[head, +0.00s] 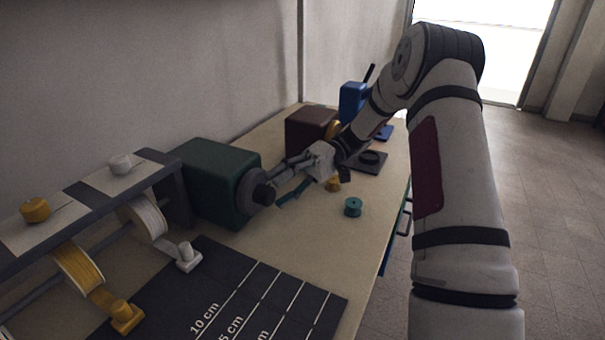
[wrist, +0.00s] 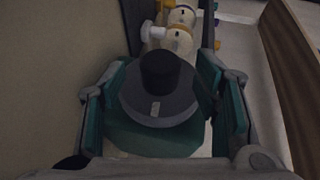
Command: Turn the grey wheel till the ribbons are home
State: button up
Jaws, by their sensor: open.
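The grey wheel (head: 250,186) with a dark hub is on the end face of a dark green box (head: 208,178). It also shows in the wrist view (wrist: 150,107), between my two fingers. My gripper (head: 279,190) is open in front of the wheel, with one finger on each side of it in the wrist view (wrist: 160,80); I cannot tell whether they touch it. A yellow ribbon (head: 78,268) runs down from its roller to a yellow end piece (head: 124,316) by the dark mat. A white ribbon (head: 146,217) runs to a white end piece (head: 188,257).
The dark mat (head: 240,305) has white lines marked 5 cm and 10 cm. A teal spool (head: 353,207) and a small yellow item (head: 333,184) stand on the table near my gripper. A brown box (head: 308,127) and blue device (head: 352,102) stand farther back. The wall is close at left.

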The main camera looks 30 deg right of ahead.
jog(key=v, duration=0.9)
jog(key=shift+d, duration=0.35)
jog(key=shift+w, duration=0.1)
